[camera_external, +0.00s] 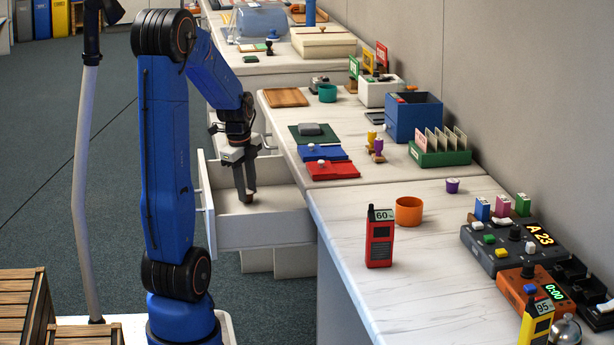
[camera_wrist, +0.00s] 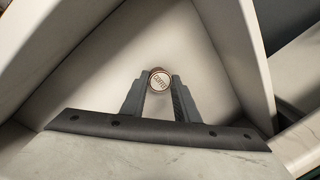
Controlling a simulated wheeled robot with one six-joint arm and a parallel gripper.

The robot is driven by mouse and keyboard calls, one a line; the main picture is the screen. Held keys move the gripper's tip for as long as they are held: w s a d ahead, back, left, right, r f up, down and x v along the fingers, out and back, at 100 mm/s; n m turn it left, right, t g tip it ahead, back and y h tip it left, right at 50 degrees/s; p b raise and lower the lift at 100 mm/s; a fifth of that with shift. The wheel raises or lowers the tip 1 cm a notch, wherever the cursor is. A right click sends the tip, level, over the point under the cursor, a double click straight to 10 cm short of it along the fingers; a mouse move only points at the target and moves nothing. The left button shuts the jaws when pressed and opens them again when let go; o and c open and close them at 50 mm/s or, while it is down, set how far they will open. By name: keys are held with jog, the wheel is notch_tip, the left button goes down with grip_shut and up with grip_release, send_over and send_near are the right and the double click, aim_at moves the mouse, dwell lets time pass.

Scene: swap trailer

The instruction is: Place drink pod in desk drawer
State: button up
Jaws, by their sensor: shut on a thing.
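The drink pod (camera_wrist: 159,80) shows in the wrist view as a small round brown-rimmed thing with a pale, lettered top. It sits between the fingertips of my gripper (camera_wrist: 160,86), which is shut on it. The desk drawer (camera_external: 264,213) is pulled out and white inside. In the external view my gripper (camera_external: 245,196) points down inside the open drawer, close to its floor. The pod is hidden there behind the fingers. I cannot tell whether the pod touches the drawer floor.
The drawer's front panel (camera_external: 206,205) and side walls stand around my gripper. The desk top (camera_external: 345,200) beside it holds a red folder-like block (camera_external: 332,170), a red radio (camera_external: 380,238) and an orange cup (camera_external: 409,211). Wooden crates (camera_external: 22,300) stand at lower left.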

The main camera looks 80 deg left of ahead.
jog(key=o, duration=1)
notch_tip(320, 180, up, 12)
jog(key=s+d, duration=0.1)
jog(key=shift+s+d, duration=0.15)
jog(key=shift+d, duration=0.05)
jog(key=shift+d, duration=0.1)
